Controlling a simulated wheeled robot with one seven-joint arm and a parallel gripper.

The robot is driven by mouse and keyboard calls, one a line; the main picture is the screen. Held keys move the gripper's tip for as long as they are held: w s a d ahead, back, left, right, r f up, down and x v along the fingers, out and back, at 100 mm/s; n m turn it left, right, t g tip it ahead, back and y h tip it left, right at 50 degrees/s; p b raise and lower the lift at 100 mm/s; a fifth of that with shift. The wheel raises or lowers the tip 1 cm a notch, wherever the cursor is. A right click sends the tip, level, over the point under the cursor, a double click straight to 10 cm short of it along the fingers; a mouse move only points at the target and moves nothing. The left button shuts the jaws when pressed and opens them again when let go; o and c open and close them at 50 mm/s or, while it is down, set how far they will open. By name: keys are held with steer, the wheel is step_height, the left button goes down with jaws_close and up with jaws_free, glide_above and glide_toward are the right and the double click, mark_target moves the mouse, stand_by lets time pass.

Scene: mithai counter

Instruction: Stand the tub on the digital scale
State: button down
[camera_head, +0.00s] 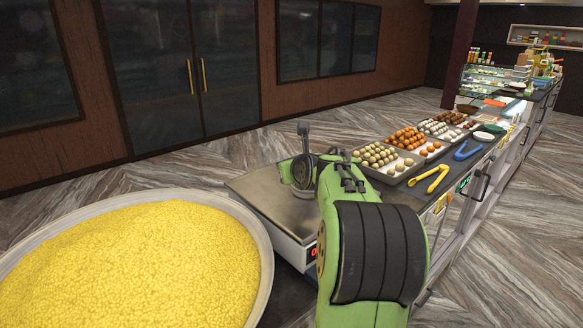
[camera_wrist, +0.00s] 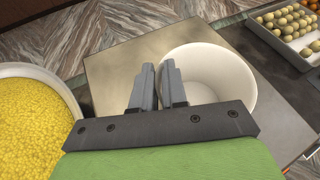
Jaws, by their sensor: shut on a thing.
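The white round tub (camera_wrist: 222,72) shows in the wrist view, its open mouth towards the camera and its inside empty. My gripper (camera_wrist: 159,82) is shut on the tub's left wall, one finger on each side of the rim. The tub is over the steel plate of the digital scale (camera_wrist: 120,62); I cannot tell whether its base touches the plate. In the head view my gripper (camera_head: 303,172) is above the scale (camera_head: 258,190), and my arm hides most or all of the tub. A red display glows on the scale's front, partly covered by my arm.
A wide bowl of yellow sweets (camera_head: 262,262) stands left of the scale, close to it. A tray of round sweets (camera_head: 392,180) is just right of the scale. Yellow tongs (camera_head: 428,180) and blue tongs (camera_head: 468,151) lie farther along the counter.

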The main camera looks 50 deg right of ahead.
steer(key=c, duration=1.1)
jaws_free()
steer(key=shift+f, duration=0.1)
steer(key=shift+s+a+r, duration=0.1)
steer(key=shift+s+r, duration=0.2)
steer(key=b+v, duration=0.1)
steer(key=v, duration=1)
steer(key=shift+s+a, duration=0.15)
steer(key=shift+f, duration=0.1)
